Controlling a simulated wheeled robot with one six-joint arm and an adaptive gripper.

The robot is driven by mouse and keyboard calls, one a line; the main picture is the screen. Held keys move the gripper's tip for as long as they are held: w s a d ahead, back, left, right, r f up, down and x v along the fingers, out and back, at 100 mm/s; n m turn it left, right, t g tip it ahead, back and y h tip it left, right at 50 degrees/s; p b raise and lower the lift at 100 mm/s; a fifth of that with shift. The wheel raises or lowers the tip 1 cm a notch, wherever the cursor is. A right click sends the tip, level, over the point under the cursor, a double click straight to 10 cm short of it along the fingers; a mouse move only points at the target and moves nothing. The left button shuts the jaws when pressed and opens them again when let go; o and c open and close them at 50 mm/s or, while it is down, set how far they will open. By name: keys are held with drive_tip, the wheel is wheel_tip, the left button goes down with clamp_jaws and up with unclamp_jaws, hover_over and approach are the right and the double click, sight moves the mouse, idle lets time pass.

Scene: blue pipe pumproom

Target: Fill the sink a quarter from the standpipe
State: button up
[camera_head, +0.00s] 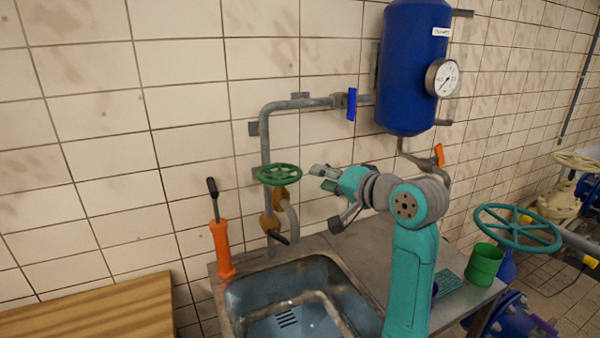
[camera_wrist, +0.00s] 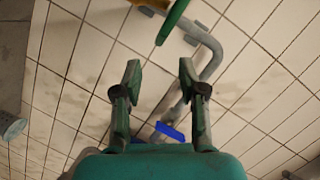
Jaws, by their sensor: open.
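The sink (camera_head: 240,302) is a metal basin at the lower middle of the head view. Its slotted drain shows at the bottom; I cannot tell whether any water lies in it. The standpipe (camera_head: 265,140) is a grey pipe on the wall behind it, with a green handwheel (camera_head: 280,174), brass fittings and a short bent spout (camera_head: 292,221) above the basin. My gripper (camera_head: 322,178) is open and empty, just right of the handwheel and apart from it. In the wrist view the handwheel's rim (camera_wrist: 172,22) shows beyond the open fingers (camera_wrist: 160,72), partly cut off by the frame.
A blue lever (camera_head: 351,104) sits on the upper pipe beside a blue tank (camera_head: 412,70) with a gauge (camera_head: 441,77). A black lever (camera_head: 279,238) is low on the standpipe. An orange tool (camera_head: 221,248) stands left of the sink. A green cup (camera_head: 484,264) stands right.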

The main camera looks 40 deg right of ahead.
sight(302, 173)
drive_tip(key=x, duration=0.9)
drive_tip(key=shift+w+f, duration=0.1)
drive_tip(key=shift+w, duration=0.2)
drive_tip(key=shift+c, duration=0.2)
clamp_jaws()
